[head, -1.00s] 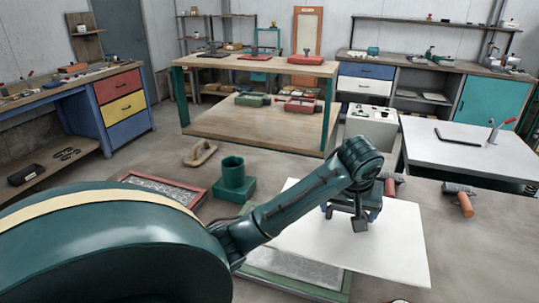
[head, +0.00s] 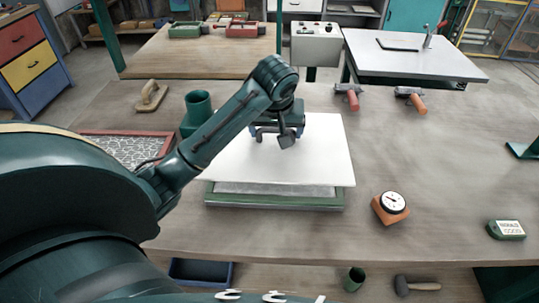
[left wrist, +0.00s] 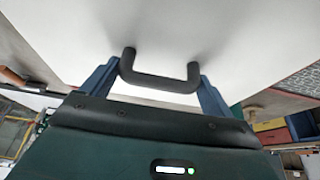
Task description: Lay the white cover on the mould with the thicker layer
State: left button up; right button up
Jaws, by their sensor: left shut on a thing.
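The white cover (head: 318,158) is a flat sheet with a black handle, which shows in the left wrist view (left wrist: 160,80). My left gripper (head: 277,132) is shut on this handle; its blue fingers stand either side of it in the left wrist view. The cover looks roughly level over the green-framed mould (head: 275,202). A front strip of that mould's grey fill shows below the cover's near edge; the rest is hidden. I cannot tell whether they touch. A red-framed mould (head: 125,150) with a grey patterned fill lies at left, partly behind my arm. My right gripper is out of view.
A green cup-shaped holder (head: 198,108) stands behind my left arm, near a wooden float (head: 151,97). A round dial gauge (head: 391,203) on an orange base and a small green device (head: 506,229) sit at right. Two orange-handled tools lie behind. The right tabletop is mostly clear.

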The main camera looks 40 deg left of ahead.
aim_at(276, 147)
pick_arm(q)
notch_tip(276, 147, down, 3)
jog(key=shift+w+r, duration=0.1)
notch_tip(276, 147, down, 4)
jog(key=shift+f, duration=0.3)
jog(key=o, duration=1)
jog(key=shift+o, duration=0.2)
jog(key=v, duration=1)
jog(key=shift+r, duration=0.3)
jog(key=shift+v, duration=0.9)
jog(key=shift+d+f, duration=0.1)
jog(key=shift+d, duration=0.05)
